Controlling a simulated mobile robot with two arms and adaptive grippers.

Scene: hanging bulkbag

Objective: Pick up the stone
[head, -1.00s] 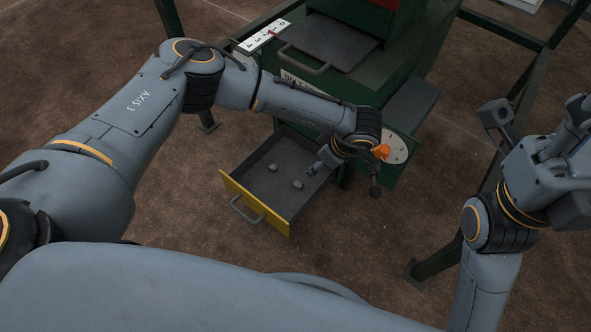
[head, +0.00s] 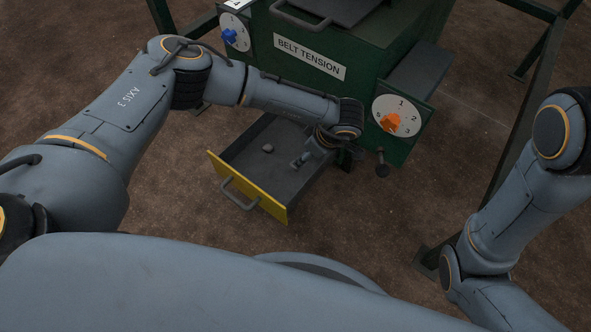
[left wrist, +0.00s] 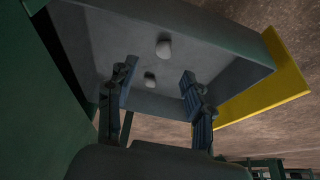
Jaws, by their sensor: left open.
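The head view shows one stone (head: 267,148) on the drawer floor; the other is hidden behind my left gripper. My left gripper (head: 303,160) points down into the drawer. In the left wrist view its fingers (left wrist: 158,70) are apart with nothing held; whether they touch the nearer stone cannot be told. My right gripper is out of view.
The grey drawer with a yellow front (head: 232,181) and handle stands out from the green machine (head: 350,85). A dial with an orange knob (head: 390,122) is right of my left wrist, with a dark crank (head: 382,165) below.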

